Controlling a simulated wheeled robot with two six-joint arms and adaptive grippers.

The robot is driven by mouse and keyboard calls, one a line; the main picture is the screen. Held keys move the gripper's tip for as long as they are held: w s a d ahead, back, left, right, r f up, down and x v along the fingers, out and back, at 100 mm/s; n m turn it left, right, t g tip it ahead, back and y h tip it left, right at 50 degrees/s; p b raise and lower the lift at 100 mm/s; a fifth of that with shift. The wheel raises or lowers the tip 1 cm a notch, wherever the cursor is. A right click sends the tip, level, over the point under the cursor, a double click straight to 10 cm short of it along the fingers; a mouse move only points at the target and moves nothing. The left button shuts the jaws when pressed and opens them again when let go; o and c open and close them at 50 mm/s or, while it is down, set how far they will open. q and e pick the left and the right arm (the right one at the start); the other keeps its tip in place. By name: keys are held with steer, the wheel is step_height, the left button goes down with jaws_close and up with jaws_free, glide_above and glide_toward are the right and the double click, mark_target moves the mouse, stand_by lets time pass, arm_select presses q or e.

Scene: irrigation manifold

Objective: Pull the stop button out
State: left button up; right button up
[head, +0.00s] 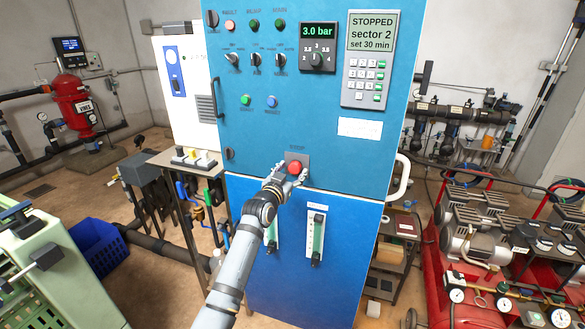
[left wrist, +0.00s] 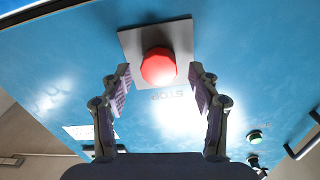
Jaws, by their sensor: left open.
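The red stop button (head: 295,167) sits on a grey square plate low on the blue cabinet front. In the left wrist view the red button (left wrist: 158,67) shows as a rounded head on its plate (left wrist: 128,45), with the word STOP on the blue panel beside it. My left gripper (head: 289,176) is at the button in the head view. In the left wrist view its fingers (left wrist: 160,88) are open, one on each side, apart from the button, with clear gaps. My right gripper is not in view.
The blue cabinet (head: 290,130) carries knobs and lamps, a keypad panel (head: 369,60) reading STOPPED and a gauge showing 3.0 bar (head: 318,46). Two flow tubes (head: 315,237) are below the button. A white handle (head: 402,177) juts out at the cabinet's right edge.

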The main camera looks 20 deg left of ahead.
arm_select(q)
steer(key=shift+w, duration=0.4)
steer(key=shift+d, duration=0.1)
jaws_close()
